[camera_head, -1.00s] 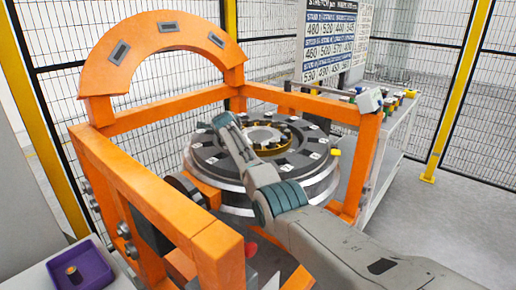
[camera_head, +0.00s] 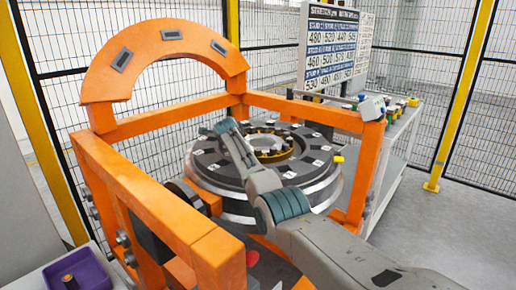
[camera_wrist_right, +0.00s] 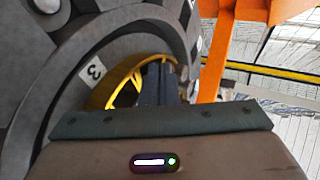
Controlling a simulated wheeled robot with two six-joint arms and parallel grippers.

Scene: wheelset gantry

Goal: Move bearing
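The bearing looks like a yellow ring with dark rollers (camera_head: 290,152), set in the middle of a large dark round wheel assembly (camera_head: 325,185) lying flat inside the orange frame. My right arm reaches over the wheel from the lower right and covers part of the ring. In the right wrist view the yellow ring (camera_wrist_right: 122,84) curves just beside the dark fingers of my right gripper (camera_wrist_right: 160,70). The fingers look close together at the ring's edge. Whether they grip it cannot be told. My left gripper is not in view.
The orange gantry frame (camera_head: 155,200) with its arch (camera_head: 172,36) surrounds the wheel closely. A purple tray (camera_head: 82,272) with a small part stands at lower left. A white bench (camera_head: 392,175) with small coloured items is at right. Fencing (camera_head: 435,130) closes the back.

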